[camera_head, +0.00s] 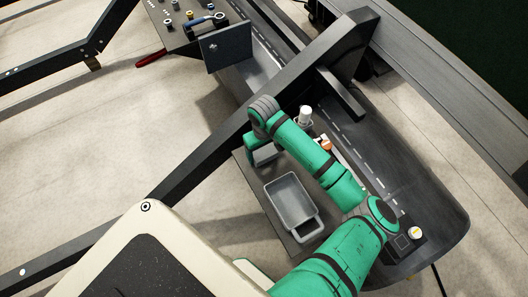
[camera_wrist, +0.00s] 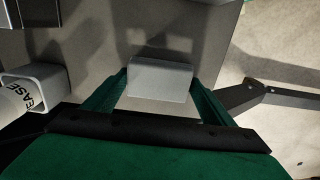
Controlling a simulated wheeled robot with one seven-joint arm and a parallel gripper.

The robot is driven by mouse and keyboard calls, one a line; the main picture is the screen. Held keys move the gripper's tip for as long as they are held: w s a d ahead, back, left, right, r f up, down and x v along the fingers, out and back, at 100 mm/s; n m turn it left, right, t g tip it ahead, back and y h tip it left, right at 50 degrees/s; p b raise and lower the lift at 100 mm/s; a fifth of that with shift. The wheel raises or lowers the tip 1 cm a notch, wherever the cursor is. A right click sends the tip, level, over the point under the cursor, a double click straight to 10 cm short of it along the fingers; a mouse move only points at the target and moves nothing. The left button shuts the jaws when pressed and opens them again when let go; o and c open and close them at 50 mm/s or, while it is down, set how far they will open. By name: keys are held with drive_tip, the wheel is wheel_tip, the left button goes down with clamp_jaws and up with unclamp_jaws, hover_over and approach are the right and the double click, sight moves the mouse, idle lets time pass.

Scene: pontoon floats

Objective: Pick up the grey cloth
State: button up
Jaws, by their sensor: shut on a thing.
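The grey cloth (camera_wrist: 160,80) shows in the wrist view as a smooth, light grey block between the two fingers of my gripper (camera_wrist: 157,92). My gripper is shut on it, with one finger at each side. In the head view the cloth (camera_head: 265,154) is a small grey patch beside the green end of my arm, and my gripper (camera_head: 256,152) is partly hidden by my own wrist. A dark grey surface lies beneath the cloth; I cannot tell whether the cloth touches it.
A grey bin (camera_head: 289,199) stands near the front. A white container (camera_wrist: 14,104) with dark letters stands in a grey holder (camera_wrist: 45,80) to the left. An orange and white item (camera_head: 323,144) lies behind my arm. A black beam (camera_head: 215,155) crosses close to my gripper.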

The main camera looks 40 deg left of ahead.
drive_tip(key=shift+r, duration=0.65)
drive_tip(key=s+r, duration=0.1)
drive_tip(key=r, duration=0.1)
drive_tip(key=s+r, duration=0.2)
drive_tip(key=r, duration=0.1)
drive_tip(key=s+d+r, duration=0.1)
drive_tip(key=s+r, duration=0.1)
drive_tip(key=shift+d+r, duration=0.1)
drive_tip(key=shift+r, duration=0.2)
drive_tip(key=s+d+r, duration=0.2)
drive_tip(key=s+r, duration=0.2)
drive_tip(key=s, duration=0.4)
drive_tip(key=shift+s+d, duration=0.2)
drive_tip(key=shift+s, duration=0.05)
